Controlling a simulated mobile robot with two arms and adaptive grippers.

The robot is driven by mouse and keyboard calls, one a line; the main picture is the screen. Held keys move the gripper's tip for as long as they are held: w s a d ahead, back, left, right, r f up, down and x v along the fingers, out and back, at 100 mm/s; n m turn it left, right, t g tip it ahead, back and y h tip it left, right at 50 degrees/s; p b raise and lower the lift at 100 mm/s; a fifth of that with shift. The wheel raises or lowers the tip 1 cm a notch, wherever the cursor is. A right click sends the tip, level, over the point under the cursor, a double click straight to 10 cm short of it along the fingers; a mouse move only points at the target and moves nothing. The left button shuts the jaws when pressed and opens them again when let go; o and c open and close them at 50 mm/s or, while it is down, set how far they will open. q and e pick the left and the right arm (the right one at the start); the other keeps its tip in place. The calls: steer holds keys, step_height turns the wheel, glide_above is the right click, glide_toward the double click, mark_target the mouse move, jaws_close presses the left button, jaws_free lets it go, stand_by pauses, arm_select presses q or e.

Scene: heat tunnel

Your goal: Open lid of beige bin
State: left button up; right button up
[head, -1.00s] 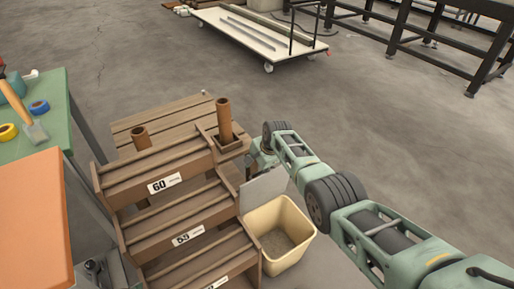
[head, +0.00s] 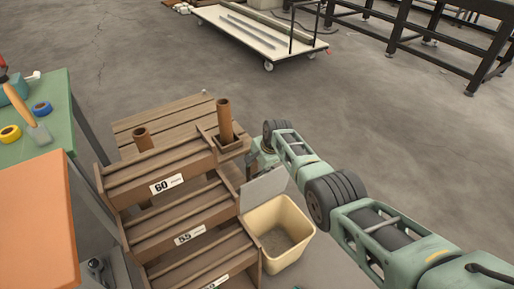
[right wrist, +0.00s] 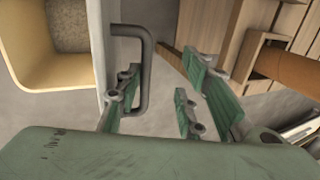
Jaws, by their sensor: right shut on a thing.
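The beige bin (head: 279,262) stands on the floor right of the brown stepped rack. It is open at the top, with a grey, grainy bottom inside. Its pale grey lid (head: 264,190) stands raised at the bin's far side. In the right wrist view the bin (right wrist: 45,77) is at the upper left, beside the lid (right wrist: 98,45). A grey bar handle (right wrist: 147,70) sticks out from the lid. My right gripper (right wrist: 157,88) is at this handle, one finger inside its loop, and shut on it. In the head view the gripper is partly hidden behind the lid.
The brown rack (head: 178,236) with numbered labels stands close left of the bin. A wooden pallet (head: 165,118) and upright brown tubes (head: 224,118) are behind. A green table (head: 55,120) is at the left. The floor right of the bin is clear.

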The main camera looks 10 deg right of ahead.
arm_select(q)
steer(key=p+x, duration=0.1)
steer(key=x, duration=0.2)
steer(key=shift+p, duration=0.4)
arm_select(e)
step_height(320, 180, up, 7)
steer(key=w+t, duration=0.1)
steer(key=w, duration=0.1)
steer(key=shift+w+a+r, duration=0.15)
steer(key=shift+w+a, duration=0.05)
steer(key=shift+a, duration=0.1)
arm_select(q)
steer(key=shift+f, duration=0.15)
arm_select(e)
steer(key=shift+s+r, duration=0.1)
steer(key=v, duration=0.7)
steer(key=shift+s+d+r, duration=0.2)
steer(key=shift+r, duration=0.1)
